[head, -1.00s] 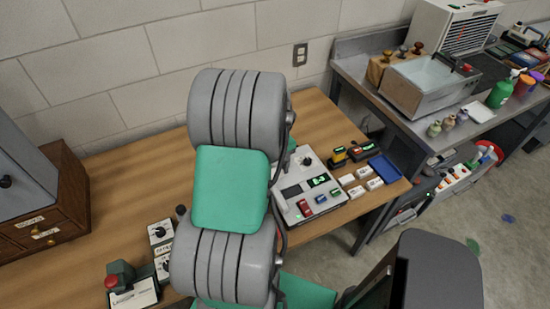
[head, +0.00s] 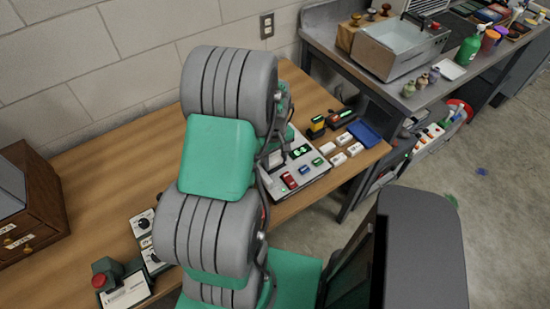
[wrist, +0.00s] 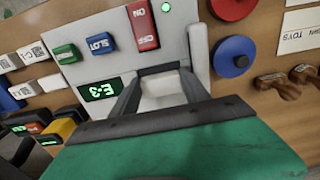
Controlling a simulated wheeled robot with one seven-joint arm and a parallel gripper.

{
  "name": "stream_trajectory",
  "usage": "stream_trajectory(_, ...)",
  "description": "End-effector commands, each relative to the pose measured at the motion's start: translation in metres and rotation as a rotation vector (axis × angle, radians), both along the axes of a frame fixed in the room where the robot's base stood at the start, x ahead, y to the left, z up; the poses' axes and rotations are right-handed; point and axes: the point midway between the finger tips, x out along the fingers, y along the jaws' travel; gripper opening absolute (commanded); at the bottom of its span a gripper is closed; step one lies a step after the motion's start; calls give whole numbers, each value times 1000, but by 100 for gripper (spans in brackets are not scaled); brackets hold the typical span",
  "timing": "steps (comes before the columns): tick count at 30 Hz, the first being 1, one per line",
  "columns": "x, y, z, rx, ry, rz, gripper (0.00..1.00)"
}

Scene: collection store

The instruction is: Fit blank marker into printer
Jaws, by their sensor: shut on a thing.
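The printer (head: 322,171) is a pale box on the wooden table, partly hidden by my arm in the head view. In the wrist view its face (wrist: 70,75) has a lit green display reading E-3, a red on/off switch, a blue SLOT button and a green button. A small green light glows at its edge. My gripper (wrist: 160,88) is over the printer face beside the display, shut on a white block, the blank marker (wrist: 163,86). I cannot tell whether the marker touches the printer or sits in it.
Several white labelled blocks (head: 338,159) lie right of the printer, near a blue tray (head: 365,133) and yellow and black tools (head: 317,125). Red (wrist: 232,8) and blue (wrist: 231,59) round objects and wooden stamps (wrist: 278,87) lie nearby. A metal bench (head: 440,85) stands to the right.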

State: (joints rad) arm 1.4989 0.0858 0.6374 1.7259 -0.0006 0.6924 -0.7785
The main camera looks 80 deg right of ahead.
Motion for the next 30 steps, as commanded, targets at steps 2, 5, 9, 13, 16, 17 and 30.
stream_trajectory(2,0,0,0,0,0,-1,15)
stream_trajectory(5,0,0,0,0,0,-1,15)
stream_trajectory(9,-1,0,0,0,0,-2,15)
stream_trajectory(13,-2,1,1,0,0,-2,15)
stream_trajectory(16,-4,2,1,-1,0,-2,15)
stream_trajectory(17,-4,2,1,-1,0,-2,15)
stream_trajectory(30,-4,3,-2,0,0,-2,15)
